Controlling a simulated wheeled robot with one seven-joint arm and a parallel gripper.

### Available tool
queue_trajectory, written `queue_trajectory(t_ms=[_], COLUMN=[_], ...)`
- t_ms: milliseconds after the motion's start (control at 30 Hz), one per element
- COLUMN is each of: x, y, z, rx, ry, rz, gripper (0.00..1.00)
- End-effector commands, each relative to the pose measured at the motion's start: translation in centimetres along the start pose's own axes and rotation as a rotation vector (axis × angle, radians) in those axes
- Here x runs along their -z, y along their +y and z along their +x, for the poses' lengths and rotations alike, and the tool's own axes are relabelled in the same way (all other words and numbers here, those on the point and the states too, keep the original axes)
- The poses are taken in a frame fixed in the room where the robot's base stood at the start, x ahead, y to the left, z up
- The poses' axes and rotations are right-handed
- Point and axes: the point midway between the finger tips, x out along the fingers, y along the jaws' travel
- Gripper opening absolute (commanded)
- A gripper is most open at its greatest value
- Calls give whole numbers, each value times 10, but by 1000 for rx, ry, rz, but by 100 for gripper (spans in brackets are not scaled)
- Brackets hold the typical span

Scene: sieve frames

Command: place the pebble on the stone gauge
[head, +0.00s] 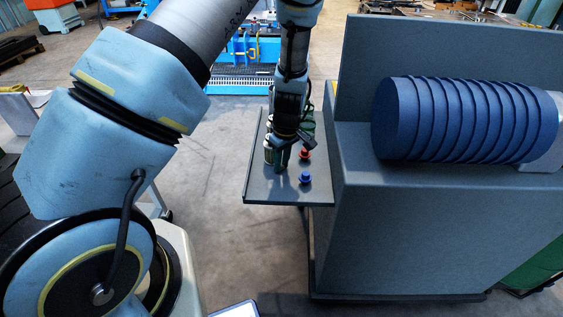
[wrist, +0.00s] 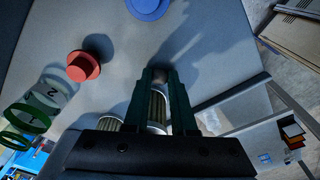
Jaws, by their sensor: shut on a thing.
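My gripper (head: 283,165) points down over the grey shelf (head: 262,190) in the head view. In the wrist view, its two dark green fingers (wrist: 161,77) are close together, shut on a small brownish-grey pebble (wrist: 160,76) at their tips. The pebble is mostly hidden by the fingers, and I cannot make it out in the head view. Whether it touches the shelf is unclear. I cannot tell for sure which thing is the stone gauge. Metal cylinders with ribbed or mesh sides (wrist: 156,112) show between and beside the fingers.
A red flanged knob (head: 304,154) and a blue one (head: 305,178) stand on the shelf right of my gripper. Numbered green-rimmed cylinders (wrist: 48,95) stand at the wrist view's left. A large grey housing with a ribbed blue drum (head: 465,118) rises to the right.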

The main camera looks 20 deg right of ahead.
Motion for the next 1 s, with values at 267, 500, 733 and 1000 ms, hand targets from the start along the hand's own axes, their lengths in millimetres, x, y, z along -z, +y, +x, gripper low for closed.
queue_trajectory(t_ms=[267,500,733,1000], x=[0,0,0,-3], y=[0,0,1,-1], z=[1,1,-8,-55], rx=[0,0,-2,-5], ry=[0,0,0,1], rz=[0,0,0,1], gripper=[50,55,55,55])
